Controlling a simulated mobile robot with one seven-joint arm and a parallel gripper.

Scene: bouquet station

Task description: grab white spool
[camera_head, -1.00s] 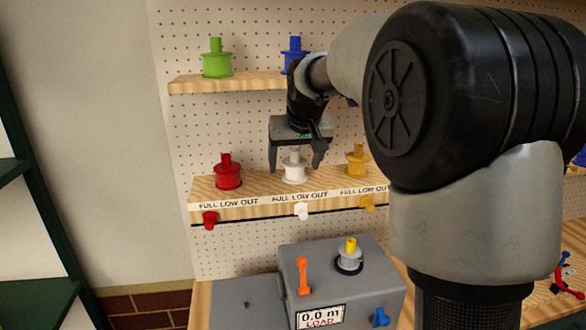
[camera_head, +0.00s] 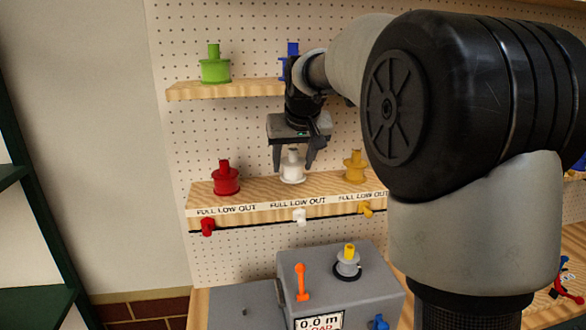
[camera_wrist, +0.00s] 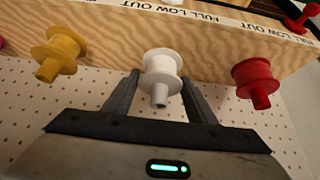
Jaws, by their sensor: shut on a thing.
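The white spool (camera_head: 292,168) stands upright on the lower wooden shelf (camera_head: 258,189), between the red spool (camera_head: 226,180) and the yellow spool (camera_head: 356,167). My gripper (camera_head: 294,162) reaches down over it from above, with one finger on each side. In the wrist view the white spool (camera_wrist: 161,73) sits between the two fingertips, and my gripper (camera_wrist: 159,82) is shut on it. The spool's base appears still on the shelf.
A green spool (camera_head: 214,66) and a partly hidden blue spool (camera_head: 292,55) are on the upper shelf (camera_head: 225,90). Colored levers, including a white one (camera_head: 299,215), hang at the lower shelf's front. A grey machine (camera_head: 340,280) with an orange lever (camera_head: 302,283) stands below.

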